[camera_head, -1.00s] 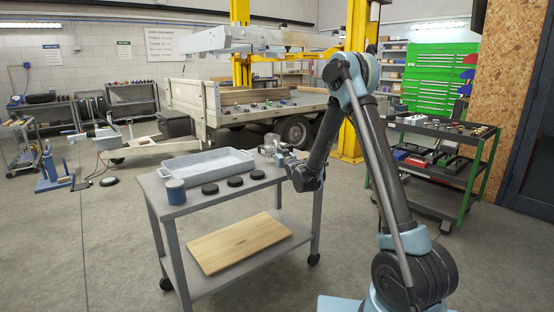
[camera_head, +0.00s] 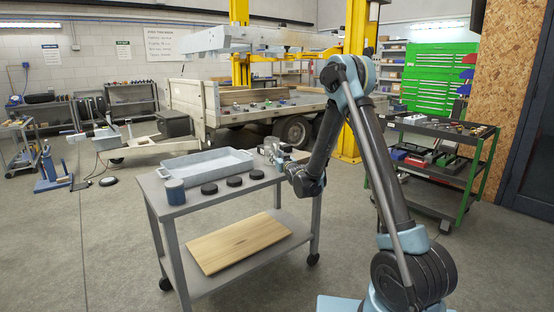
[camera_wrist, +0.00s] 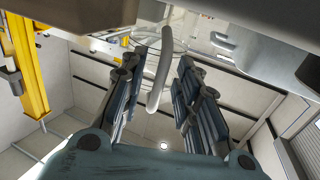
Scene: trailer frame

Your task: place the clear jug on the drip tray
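The clear jug (camera_head: 268,147) stands at the right end of the cart top, partly hidden by my gripper (camera_head: 283,152). In the wrist view a pale curved handle (camera_wrist: 157,85), apparently the jug's, lies between the two fingers of my gripper (camera_wrist: 162,58). Gaps show on both sides of the handle, so the fingers look open around it. The see-through jug body beyond is hard to make out. The drip tray (camera_head: 192,180) is a light grey, shallow, empty rectangular tray on the cart, left of the jug.
A wooden board (camera_head: 238,243) lies on the lower shelf. A green-framed tool cart (camera_head: 440,165) stands to the right, a flatbed trailer (camera_head: 215,115) behind.

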